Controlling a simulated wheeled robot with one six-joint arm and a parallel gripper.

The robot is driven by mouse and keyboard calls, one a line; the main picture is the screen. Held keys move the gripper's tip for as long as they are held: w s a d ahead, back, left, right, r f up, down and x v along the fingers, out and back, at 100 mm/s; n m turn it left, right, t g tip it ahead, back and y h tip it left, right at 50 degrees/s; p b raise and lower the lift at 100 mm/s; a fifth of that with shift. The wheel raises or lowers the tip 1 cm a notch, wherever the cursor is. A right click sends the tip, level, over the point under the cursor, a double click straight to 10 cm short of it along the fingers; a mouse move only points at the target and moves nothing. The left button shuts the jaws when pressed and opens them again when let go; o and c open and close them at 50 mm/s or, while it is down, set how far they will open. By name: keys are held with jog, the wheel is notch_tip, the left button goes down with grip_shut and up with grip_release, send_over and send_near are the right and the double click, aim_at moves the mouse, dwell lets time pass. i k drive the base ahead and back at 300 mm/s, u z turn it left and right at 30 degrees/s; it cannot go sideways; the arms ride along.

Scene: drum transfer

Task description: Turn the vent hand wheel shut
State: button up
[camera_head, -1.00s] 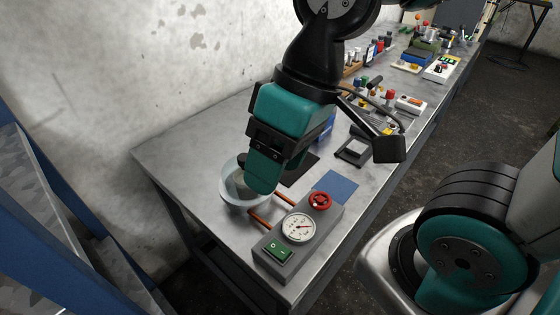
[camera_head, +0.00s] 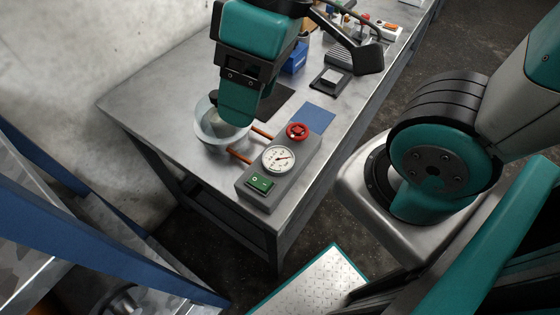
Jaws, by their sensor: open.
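The red vent hand wheel (camera_head: 298,131) sits on the far end of a grey control box (camera_head: 262,205) near the table's front edge. The box also carries a round white gauge (camera_head: 279,158) and a green switch (camera_head: 261,183). My gripper (camera_head: 238,112) points down over a clear glass bowl (camera_head: 207,134), left of the wheel and apart from it. Its fingers overlap in this view, and the near one hides part of the bowl. I see nothing held in it.
Two copper-coloured pipes (camera_head: 240,156) run between bowl and box. A blue mat (camera_head: 318,118) and a dark mat (camera_head: 272,103) lie behind the box. A black square fixture (camera_head: 331,79) and a blue box (camera_head: 296,58) stand farther back. The metal table (camera_head: 150,100) is bare at left.

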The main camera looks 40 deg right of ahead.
aim_at(298, 136)
jog(key=k, duration=1.25)
jog(key=u, duration=0.6)
jog(key=i, duration=0.9)
jog(key=z, duration=0.15)
